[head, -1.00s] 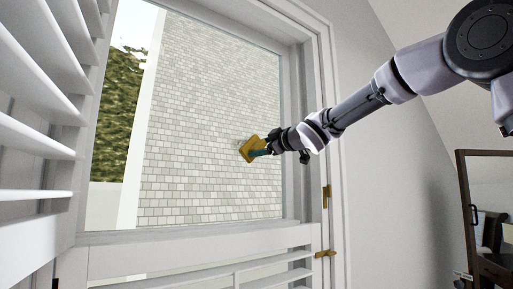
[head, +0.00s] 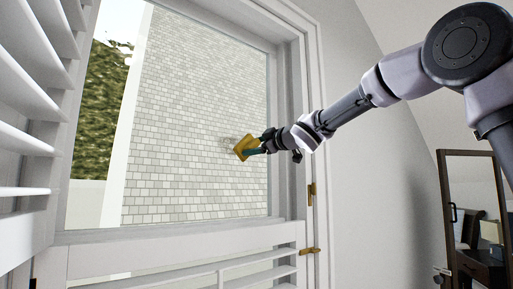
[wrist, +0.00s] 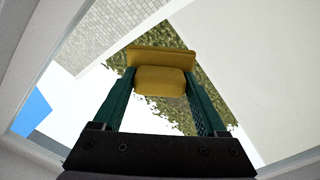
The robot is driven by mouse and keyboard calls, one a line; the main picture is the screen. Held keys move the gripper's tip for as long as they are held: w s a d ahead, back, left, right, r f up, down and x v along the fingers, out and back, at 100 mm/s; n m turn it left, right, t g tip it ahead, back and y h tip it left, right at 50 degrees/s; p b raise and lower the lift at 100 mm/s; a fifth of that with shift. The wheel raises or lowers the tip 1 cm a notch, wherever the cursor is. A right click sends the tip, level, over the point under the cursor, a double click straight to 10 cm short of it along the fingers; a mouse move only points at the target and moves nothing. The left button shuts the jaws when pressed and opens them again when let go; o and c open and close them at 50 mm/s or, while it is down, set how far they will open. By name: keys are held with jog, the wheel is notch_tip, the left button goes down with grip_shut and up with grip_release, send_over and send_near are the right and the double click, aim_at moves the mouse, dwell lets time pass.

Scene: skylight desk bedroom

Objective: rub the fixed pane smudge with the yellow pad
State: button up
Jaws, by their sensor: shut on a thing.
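The yellow pad (head: 242,148) is a block held at the end of my arm, in front of the window pane (head: 185,85). My gripper (wrist: 161,76) is shut on it, with a green finger on each side in the wrist view. A faint greyish smudge (head: 228,141) shows on the pane just left of and above the pad in the head view. Whether the pad touches the glass cannot be told. The smudge cannot be made out in the wrist view.
The white window frame (head: 286,120) borders the pane on the right, with brass hardware (head: 310,251) below. White louvred shutters (head: 25,130) stand at the left. A dark-framed mirror (head: 442,200) stands at the lower right.

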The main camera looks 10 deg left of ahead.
jog(key=shift+s+a, duration=0.75)
jog(key=shift+a, duration=0.05)
jog(key=shift+c, duration=0.6)
jog(key=shift+s+a+f, duration=0.1)
jog(key=shift+s+a, duration=0.85)
jog(key=shift+s, duration=0.25)
jog(key=shift+s+a+r, duration=0.1)
jog(key=shift+s+a, duration=0.9)
jog(key=shift+s, duration=0.15)
jog(key=shift+s+a+f, duration=0.1)
jog(key=shift+s+a, duration=0.85)
jog(key=shift+s, duration=0.25)
jog(key=shift+w+r, duration=0.15)
jog(key=shift+r, duration=1.05)
jog(key=shift+w+d, duration=2)
jog(key=shift+w, duration=0.3)
jog(key=shift+w+d, duration=1.95)
jog(key=shift+w, duration=0.3)
jog(key=shift+s+a, duration=1.35)
jog(key=shift+s, duration=0.2)
jog(key=shift+s+a, duration=1.3)
jog(key=shift+s, duration=0.25)
jog(key=shift+s+a, duration=1.35)
jog(key=shift+s, duration=0.2)
jog(key=shift+d, duration=0.1)
jog(key=shift+v, duration=3)
